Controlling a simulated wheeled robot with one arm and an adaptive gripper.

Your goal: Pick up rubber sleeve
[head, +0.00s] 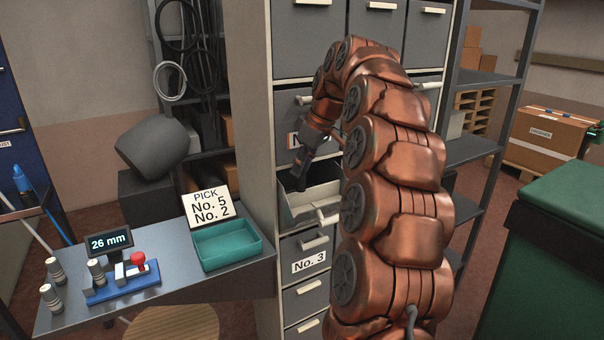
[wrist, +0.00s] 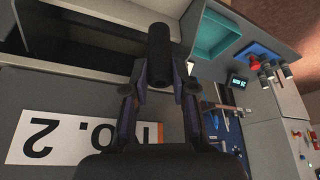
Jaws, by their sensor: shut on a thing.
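The rubber sleeve (wrist: 158,45) is a dark, plain cylinder. In the wrist view it stands out between the fingertips of my gripper (wrist: 160,80), which is shut on it. In the head view my gripper (head: 304,166) points down over an open drawer (head: 318,208) of the grey cabinet. A dark piece at its tip is probably the sleeve, too small to tell clearly. In the wrist view the drawer's dark inside (wrist: 65,38) is at the upper left, above an upside-down No. 2 label (wrist: 70,140).
A teal tray (head: 228,246) stands on the side bench beside a PICK sign (head: 210,205) reading No. 5 and No. 2. A gauge with a 26 mm display (head: 109,243) and several small cylinders stand left of it. A green cabinet (head: 555,240) is at the right.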

